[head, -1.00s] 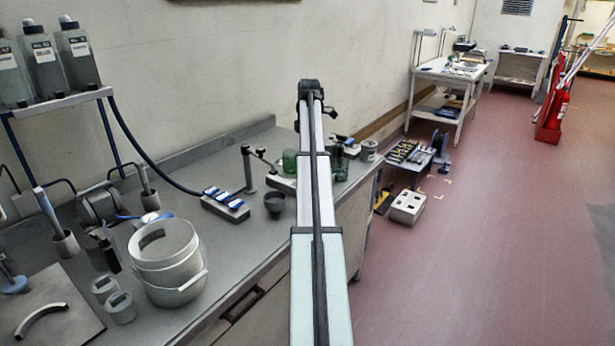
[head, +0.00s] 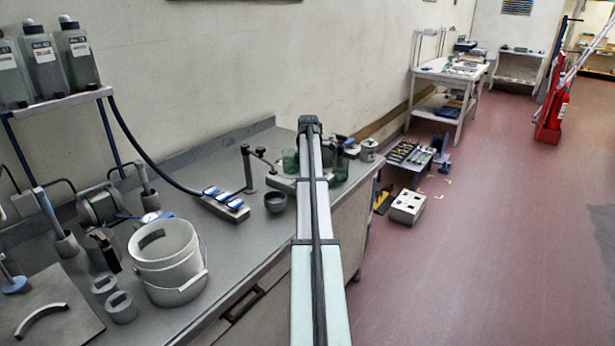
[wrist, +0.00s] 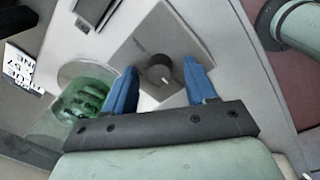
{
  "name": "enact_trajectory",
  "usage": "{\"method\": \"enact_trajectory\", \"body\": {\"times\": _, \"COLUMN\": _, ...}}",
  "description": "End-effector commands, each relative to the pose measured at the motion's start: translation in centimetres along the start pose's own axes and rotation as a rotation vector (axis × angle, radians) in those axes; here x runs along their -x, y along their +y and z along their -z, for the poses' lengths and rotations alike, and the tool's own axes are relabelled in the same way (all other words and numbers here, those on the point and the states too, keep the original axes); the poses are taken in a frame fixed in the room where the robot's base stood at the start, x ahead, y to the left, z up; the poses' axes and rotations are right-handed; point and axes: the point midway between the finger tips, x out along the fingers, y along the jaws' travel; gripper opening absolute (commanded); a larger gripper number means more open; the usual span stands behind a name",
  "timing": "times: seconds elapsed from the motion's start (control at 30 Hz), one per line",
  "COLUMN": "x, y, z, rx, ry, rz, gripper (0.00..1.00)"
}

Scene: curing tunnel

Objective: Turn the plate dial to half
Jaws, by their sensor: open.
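In the wrist view, the dial (wrist: 160,72) is a small round dark knob with a pale pointer mark on its lower side. It sits on a grey square panel (wrist: 150,48) on a light housing. My gripper (wrist: 159,66) has two blue fingers, open, one on each side of the knob with a gap to each. Whether the fingertips are level with the knob or above it is hard to tell. In the head view my arm hides the dial and most of my gripper.
A green glass beaker (wrist: 85,100) stands just left of my gripper in the wrist view. A grey-green cylinder (wrist: 296,24) is at upper right. On the bench in the head view are a dark bowl (head: 275,201), a blue-topped block (head: 224,204) and a white bucket (head: 167,262).

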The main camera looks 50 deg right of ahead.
Motion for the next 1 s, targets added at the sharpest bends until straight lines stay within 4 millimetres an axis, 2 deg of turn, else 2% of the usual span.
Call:
{"method": "enact_trajectory", "body": {"times": 0.2, "x": -0.01, "y": 0.0, "z": 0.0, "rx": 0.0, "ry": 0.0, "rz": 0.0, "gripper": 0.56}}
{"method": "enact_trajectory", "body": {"times": 0.8, "x": 0.0, "y": 0.01, "z": 0.0, "rx": 0.0, "ry": 0.0, "rz": 0.0, "gripper": 0.0}}
{"method": "enact_trajectory", "body": {"times": 1.0, "x": 0.0, "y": 0.01, "z": 0.0, "rx": -0.016, "ry": -0.001, "rz": 0.0, "gripper": 0.0}}
